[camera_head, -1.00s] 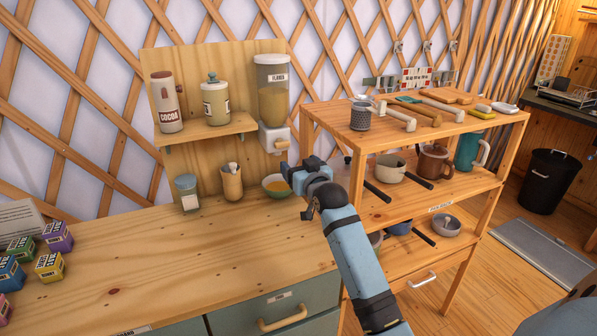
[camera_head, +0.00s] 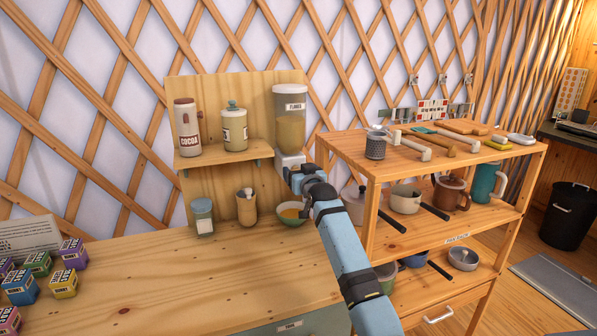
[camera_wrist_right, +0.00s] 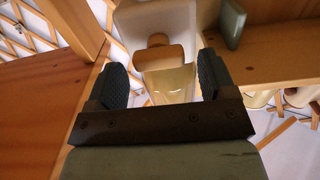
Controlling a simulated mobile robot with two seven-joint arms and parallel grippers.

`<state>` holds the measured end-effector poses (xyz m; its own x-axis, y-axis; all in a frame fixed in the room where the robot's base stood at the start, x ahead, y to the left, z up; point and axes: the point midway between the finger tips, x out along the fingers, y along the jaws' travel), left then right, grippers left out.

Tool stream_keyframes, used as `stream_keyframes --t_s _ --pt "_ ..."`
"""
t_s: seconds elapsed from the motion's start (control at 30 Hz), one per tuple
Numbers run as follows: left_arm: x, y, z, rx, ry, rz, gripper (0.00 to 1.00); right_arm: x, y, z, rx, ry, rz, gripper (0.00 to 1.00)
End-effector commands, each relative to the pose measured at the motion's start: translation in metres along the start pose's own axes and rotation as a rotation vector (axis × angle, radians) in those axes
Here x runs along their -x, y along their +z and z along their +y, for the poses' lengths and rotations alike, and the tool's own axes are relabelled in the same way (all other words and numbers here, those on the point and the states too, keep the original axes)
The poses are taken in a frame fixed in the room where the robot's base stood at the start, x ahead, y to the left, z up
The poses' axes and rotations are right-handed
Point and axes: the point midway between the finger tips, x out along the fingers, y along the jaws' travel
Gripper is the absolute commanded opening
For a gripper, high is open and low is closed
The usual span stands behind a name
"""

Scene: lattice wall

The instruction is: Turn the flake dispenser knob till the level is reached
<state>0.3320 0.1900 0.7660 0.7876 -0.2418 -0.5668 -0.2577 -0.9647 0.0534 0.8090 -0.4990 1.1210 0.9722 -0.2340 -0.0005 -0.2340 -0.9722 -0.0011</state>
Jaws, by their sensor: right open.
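The flake dispenser (camera_head: 290,105) hangs on the wooden back panel, a clear hopper labelled FLAKES, about half full of tan flakes, with a white base. Below it stands a pale green bowl (camera_head: 291,220) with an orange-tan inside; its fill level is too small to judge. My right gripper (camera_head: 289,177) is at the dispenser's base, above the bowl, and covers the knob in the head view. In the right wrist view my open fingers (camera_wrist_right: 163,77) have the round wooden knob (camera_wrist_right: 158,41) ahead, between them in the picture; I see no grip on it. My left gripper is not in view.
A shelf (camera_head: 222,157) left of the dispenser holds a cocoa canister (camera_head: 187,135) and a lidded jar (camera_head: 234,130). A glass jar (camera_head: 203,220) and a wooden cup (camera_head: 246,210) stand on the counter. A wooden rack (camera_head: 372,185) with mugs and pans is close on the right.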

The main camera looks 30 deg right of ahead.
Motion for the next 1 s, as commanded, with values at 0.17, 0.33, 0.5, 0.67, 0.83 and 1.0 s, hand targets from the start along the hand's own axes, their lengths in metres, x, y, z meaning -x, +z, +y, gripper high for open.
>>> stream_keyframes --t_s 0.17,0.33,0.5,0.67,0.83,1.0 --pt "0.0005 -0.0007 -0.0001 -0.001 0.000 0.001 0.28 -0.0107 -0.0003 0.0000 0.000 0.000 0.001 0.77" --pt "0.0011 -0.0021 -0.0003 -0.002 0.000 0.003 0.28 -0.0117 0.0002 -0.0001 0.000 0.000 0.000 0.77" --pt "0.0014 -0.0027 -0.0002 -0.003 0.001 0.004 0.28 -0.0115 0.0002 -0.0001 0.000 0.000 0.000 0.60" --pt "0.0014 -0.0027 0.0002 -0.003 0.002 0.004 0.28 -0.0114 0.0002 -0.0001 0.000 0.000 0.000 0.27" --pt "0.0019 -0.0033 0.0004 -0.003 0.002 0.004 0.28 -0.0114 -0.0001 -0.0001 -0.005 0.000 0.000 0.27" --pt "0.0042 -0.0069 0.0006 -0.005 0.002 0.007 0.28 -0.0114 -0.0009 -0.0002 -0.043 -0.001 -0.001 0.27"
